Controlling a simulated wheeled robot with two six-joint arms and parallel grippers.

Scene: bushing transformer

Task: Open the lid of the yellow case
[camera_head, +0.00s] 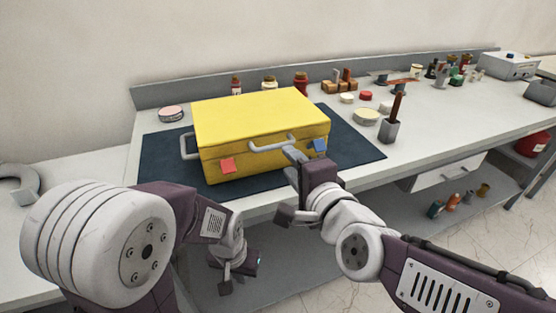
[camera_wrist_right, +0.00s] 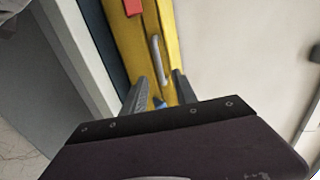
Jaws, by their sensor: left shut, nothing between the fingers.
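The yellow case (camera_head: 260,112) sits on a dark blue mat (camera_head: 164,162) with its lid down. Its front has a grey handle (camera_head: 268,146), a red latch (camera_head: 228,165) at left and a blue latch (camera_head: 320,146) at right. Another grey handle (camera_head: 186,147) is on its left side. My right gripper (camera_head: 293,153) is at the case's front, by the handle's right end. In the right wrist view its fingers (camera_wrist_right: 161,90) are apart, with the blue latch (camera_wrist_right: 158,103) partly showing between them. Contact cannot be told. My left gripper (camera_head: 225,285) is shut and empty, low before the table.
The workbench (camera_head: 420,140) has jars behind the case and a brush in a grey holder (camera_head: 390,130) to its right, near several small dishes. A grey box (camera_head: 508,65) stands at the far right. A lower shelf (camera_head: 470,212) holds small bottles. A wall closes the back.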

